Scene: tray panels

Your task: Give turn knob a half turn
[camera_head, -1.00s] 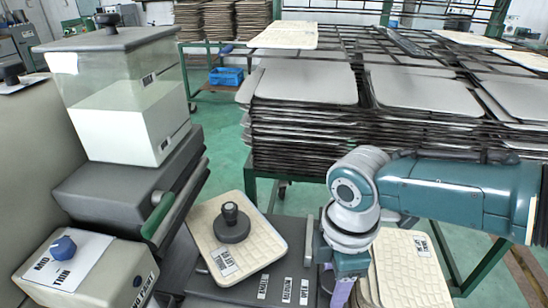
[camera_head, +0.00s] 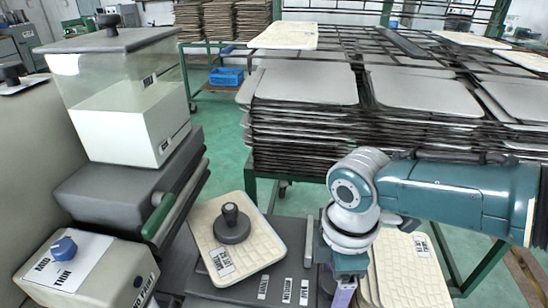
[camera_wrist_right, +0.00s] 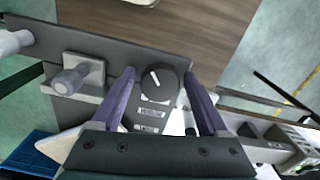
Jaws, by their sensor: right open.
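A round black turn knob (camera_wrist_right: 158,82) with a white pointer line sits on a dark grey panel in the right wrist view, with small labels beneath it. My right gripper (camera_wrist_right: 158,72) is open, its two purple fingers on either side of the knob with gaps to it. Whether the fingertips reach down to the knob's depth I cannot tell. In the head view my right gripper (camera_head: 343,293) points down at the bottom edge, partly cut off, and this black knob is hidden. A blue knob (camera_head: 64,247) stands on a light box at the left. My left gripper is not in view.
A grey knob on a block (camera_wrist_right: 72,80) stands left of the fingers. A cream tray (camera_head: 262,252) with a black-handled disc (camera_head: 231,224) lies left of my right arm. Stacked grey trays (camera_head: 305,128) on a green frame stand behind. A clear-topped hopper (camera_head: 120,90) stands at left.

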